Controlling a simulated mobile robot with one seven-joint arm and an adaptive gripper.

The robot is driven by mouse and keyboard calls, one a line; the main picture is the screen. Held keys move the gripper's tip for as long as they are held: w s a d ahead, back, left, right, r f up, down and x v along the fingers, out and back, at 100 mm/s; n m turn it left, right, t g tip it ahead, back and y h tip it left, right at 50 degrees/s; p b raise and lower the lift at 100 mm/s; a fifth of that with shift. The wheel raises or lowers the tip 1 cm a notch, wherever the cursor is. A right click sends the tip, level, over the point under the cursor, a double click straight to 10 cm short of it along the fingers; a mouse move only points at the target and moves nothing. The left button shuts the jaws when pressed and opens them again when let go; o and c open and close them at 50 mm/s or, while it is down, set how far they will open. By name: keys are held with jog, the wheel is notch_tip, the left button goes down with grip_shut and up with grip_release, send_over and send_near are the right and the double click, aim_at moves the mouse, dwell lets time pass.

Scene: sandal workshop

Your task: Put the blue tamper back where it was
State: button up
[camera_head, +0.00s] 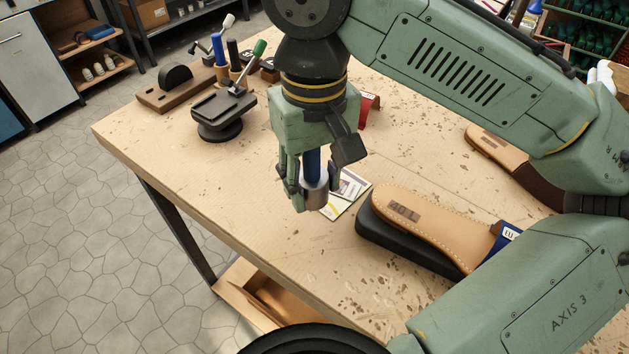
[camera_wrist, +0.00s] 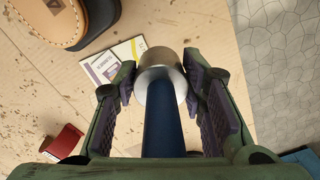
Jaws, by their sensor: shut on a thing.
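The blue tamper, with a blue handle (camera_head: 312,163) and a silver metal head (camera_head: 315,190), is held upright in my gripper (camera_head: 303,190). In the wrist view my gripper (camera_wrist: 163,92) has its fingers on both sides of the tamper (camera_wrist: 161,130), with the silver head pointing away from the wrist. The head is over the wooden table (camera_head: 220,190), near the printed cards (camera_head: 347,192). I cannot tell whether the head touches the table.
Sandals on dark lasts (camera_head: 412,219) lie right of my gripper. A black stand (camera_head: 222,112) and a wooden tool holder (camera_head: 165,95) are at the back left. A red object (camera_head: 369,106) stands behind my gripper. The table's left front is clear.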

aim_at(315, 186)
jog(key=w, duration=0.1)
jog(key=w+b, duration=0.1)
jog(key=shift+w+d+f, duration=0.1)
jog(key=shift+w+f, duration=0.1)
jog(key=shift+w, duration=0.1)
notch_tip(315, 186, down, 4)
jog(key=b, duration=0.3)
jog(key=shift+r+b, duration=0.25)
jog(key=shift+b, duration=0.15)
jog(key=shift+r, duration=0.15)
jog(key=shift+f, duration=0.2)
jog(key=o, duration=1.2)
jog(key=shift+o, duration=0.2)
notch_tip(315, 186, up, 12)
jog(key=shift+s+r, duration=0.1)
jog(key=shift+r, duration=0.1)
